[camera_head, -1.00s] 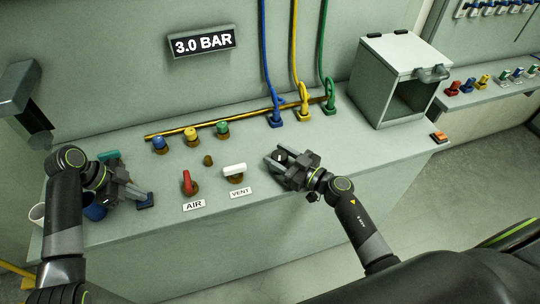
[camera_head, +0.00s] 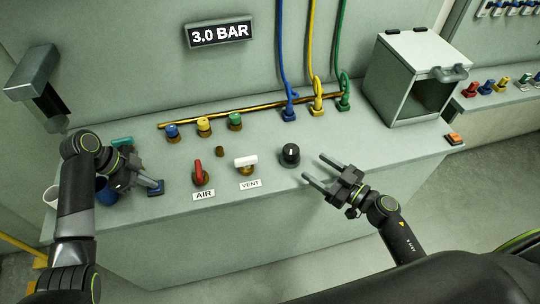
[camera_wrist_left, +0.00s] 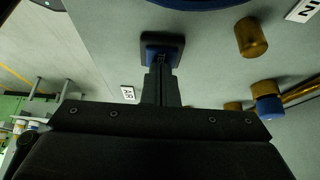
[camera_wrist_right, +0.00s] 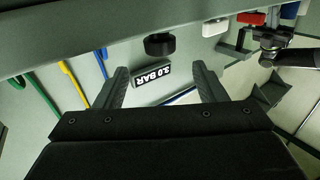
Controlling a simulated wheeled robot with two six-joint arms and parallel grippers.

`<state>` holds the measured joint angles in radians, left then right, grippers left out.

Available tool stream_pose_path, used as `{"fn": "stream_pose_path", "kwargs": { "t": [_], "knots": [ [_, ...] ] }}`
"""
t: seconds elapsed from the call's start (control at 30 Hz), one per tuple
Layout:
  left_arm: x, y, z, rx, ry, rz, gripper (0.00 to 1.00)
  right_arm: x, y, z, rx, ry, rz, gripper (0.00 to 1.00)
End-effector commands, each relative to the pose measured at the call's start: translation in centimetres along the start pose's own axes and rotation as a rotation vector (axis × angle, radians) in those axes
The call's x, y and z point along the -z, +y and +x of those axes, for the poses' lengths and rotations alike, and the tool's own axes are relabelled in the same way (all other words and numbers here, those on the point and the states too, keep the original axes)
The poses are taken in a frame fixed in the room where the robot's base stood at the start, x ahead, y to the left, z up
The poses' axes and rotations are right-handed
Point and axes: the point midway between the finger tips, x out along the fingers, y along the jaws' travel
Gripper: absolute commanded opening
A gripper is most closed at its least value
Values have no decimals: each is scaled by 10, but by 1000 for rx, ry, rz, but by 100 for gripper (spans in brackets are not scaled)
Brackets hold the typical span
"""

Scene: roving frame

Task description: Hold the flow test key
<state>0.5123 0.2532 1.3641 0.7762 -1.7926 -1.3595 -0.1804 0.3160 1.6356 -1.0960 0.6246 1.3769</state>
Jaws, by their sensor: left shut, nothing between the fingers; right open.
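The flow test key is likely the small blue key in a dark square housing (camera_head: 155,187) on the left of the bench; no label on it is readable. My left gripper (camera_head: 147,186) is shut and empty, its fingertips at this key. In the left wrist view the closed fingertips (camera_wrist_left: 160,66) meet the blue key (camera_wrist_left: 163,42), seemingly touching it; how far it is pressed cannot be told. My right gripper (camera_head: 320,172) is open and empty, right of a black knob (camera_head: 290,153). The knob also shows ahead of the open fingers in the right wrist view (camera_wrist_right: 160,45).
A red AIR handle (camera_head: 199,173) and a white VENT handle (camera_head: 246,163) stand mid-bench. Blue, yellow and green knobs (camera_head: 204,125) line the back. A display (camera_head: 219,33) reads 3.0 BAR. An open box (camera_head: 398,85) stands right. Cups (camera_head: 108,193) sit beside my left gripper.

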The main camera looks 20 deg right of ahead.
Motion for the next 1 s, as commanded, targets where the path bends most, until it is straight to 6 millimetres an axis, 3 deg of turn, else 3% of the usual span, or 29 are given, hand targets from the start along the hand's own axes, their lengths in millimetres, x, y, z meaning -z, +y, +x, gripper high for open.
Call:
{"fn": "stream_pose_path", "kwargs": {
  "t": [0.2,0.57,1.0],
  "knots": [
    [0,1,1,-2,0,-1,0,0,0,-19,1,0,-2,64],
    [0,1,1,-2,0,-1,0,0,-1,-20,-3,2,0,64],
    [0,0,1,-2,0,-1,0,-6,-40,-11,-284,14,6,64]
  ]
}}
